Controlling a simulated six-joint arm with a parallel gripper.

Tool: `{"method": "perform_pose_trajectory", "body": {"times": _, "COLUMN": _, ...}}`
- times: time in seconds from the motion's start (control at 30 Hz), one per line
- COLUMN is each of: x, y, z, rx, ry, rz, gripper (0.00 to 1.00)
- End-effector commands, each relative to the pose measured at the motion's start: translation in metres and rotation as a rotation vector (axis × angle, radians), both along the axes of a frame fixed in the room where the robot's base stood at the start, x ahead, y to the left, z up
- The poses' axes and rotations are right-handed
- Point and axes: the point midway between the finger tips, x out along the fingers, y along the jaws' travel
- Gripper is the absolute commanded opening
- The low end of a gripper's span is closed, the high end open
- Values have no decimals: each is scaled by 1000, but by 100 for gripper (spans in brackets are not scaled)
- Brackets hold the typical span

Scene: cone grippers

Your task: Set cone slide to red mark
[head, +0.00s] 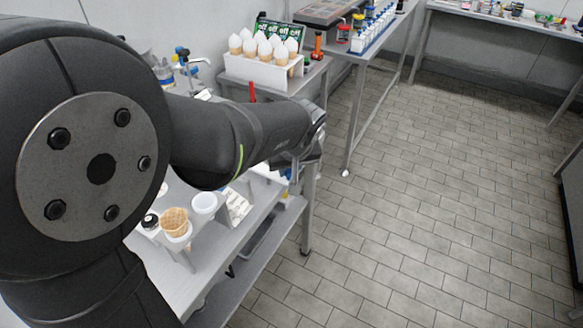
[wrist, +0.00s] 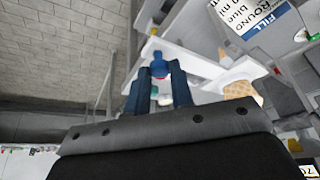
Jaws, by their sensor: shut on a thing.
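My gripper (wrist: 160,82) is in the lower middle of the wrist view, its two dark fingers closed around a small blue knob (wrist: 158,62). A little red shows just below the knob, between the fingers. The knob sits at a pale rail or ledge (wrist: 202,66), which I take to be the slide; its full length is hidden. I cannot tell where the red mark is. In the head view my arm covers most of the slide area, and my gripper (head: 307,150) is partly seen at the arm's far end. A waffle cone (head: 175,221) stands upright in a holder on the bench.
A white cup (head: 204,203) stands beside the cone. A white rack (head: 262,72) of several white-topped cones is behind my arm. A thin red upright piece (head: 252,91) stands before it. A printed label (wrist: 250,18) is at the wrist view's top. The tiled floor at right is clear.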

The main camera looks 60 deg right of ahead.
Motion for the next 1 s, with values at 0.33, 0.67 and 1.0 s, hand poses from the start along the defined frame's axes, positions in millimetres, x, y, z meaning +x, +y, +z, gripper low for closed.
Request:
{"method": "perform_pose_trajectory", "body": {"times": 0.33, "x": 70, "y": 0, "z": 0, "rx": -2, "ry": 1, "rz": 7, "gripper": 0}}
{"method": "perform_pose_trajectory", "body": {"times": 0.67, "x": 100, "y": 0, "z": 0, "rx": -2, "ry": 0, "rz": 1, "gripper": 0}}
{"method": "perform_pose_trajectory", "body": {"times": 1.0, "x": 99, "y": 0, "z": 0, "rx": -2, "ry": -1, "rz": 0, "gripper": 39}}
